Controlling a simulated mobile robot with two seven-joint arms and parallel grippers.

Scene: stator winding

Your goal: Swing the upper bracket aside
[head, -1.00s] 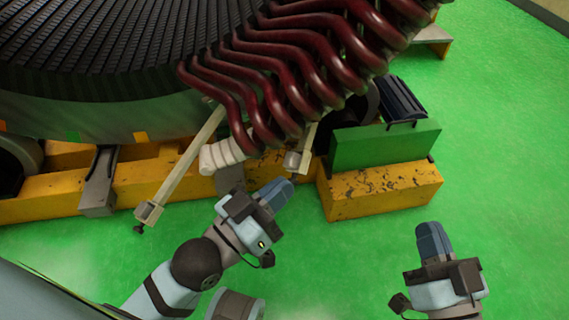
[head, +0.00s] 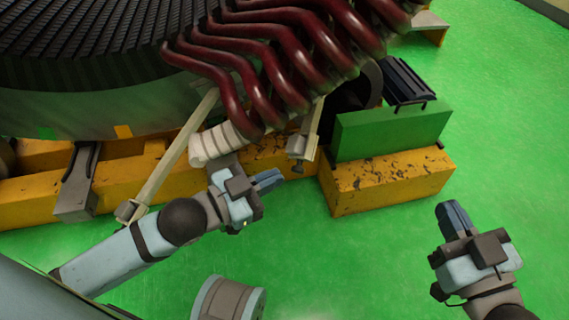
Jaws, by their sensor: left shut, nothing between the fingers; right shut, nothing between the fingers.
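Two pale beige bracket bars show below the red coil ends. I cannot tell from the picture which is the upper bracket. My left gripper (head: 270,178) is shut and empty, just below and left of the short bar's end, apparently apart from it. My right gripper (head: 452,214) is shut and empty over the green floor, far from both bars.
Red coil ends (head: 250,85) overhang the bars. A white ribbed roll (head: 217,143) lies between the bars. A yellow beam (head: 105,178) runs below the stator. A green block (head: 393,132) on a yellow block (head: 388,180) stands right of the short bar.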

